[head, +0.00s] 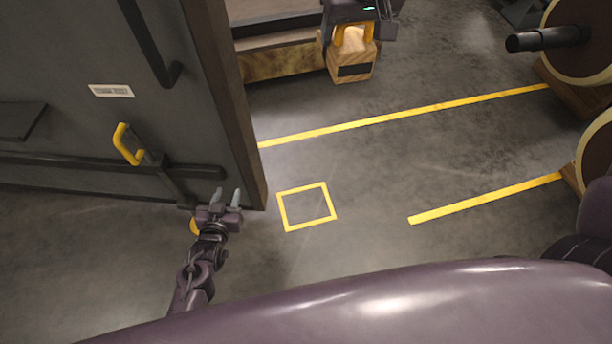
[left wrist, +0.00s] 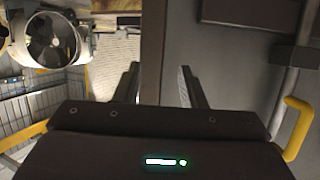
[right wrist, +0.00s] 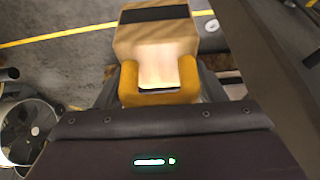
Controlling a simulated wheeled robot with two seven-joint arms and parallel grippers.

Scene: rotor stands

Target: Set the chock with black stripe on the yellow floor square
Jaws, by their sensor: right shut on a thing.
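The wooden chock with a black stripe (head: 352,68) is at the top of the head view, beside a brown wooden structure. My right gripper (head: 354,22) is shut on its yellow handle. In the right wrist view the chock (right wrist: 155,40) extends beyond the fingers, with the stripe on its far part. The yellow floor square (head: 282,212) is an empty outline on the grey floor, nearer to me than the chock. My left gripper (head: 227,198) is open and empty, just left of the square; its two fingers are apart in the left wrist view (left wrist: 160,88).
A large dark panel (head: 110,75) with a yellow handle (head: 127,143) stands at the left, its edge close to my left gripper. Yellow floor lines (head: 400,118) run to the right. Round rotors on wooden stands (head: 580,45) are at the right. Floor around the square is clear.

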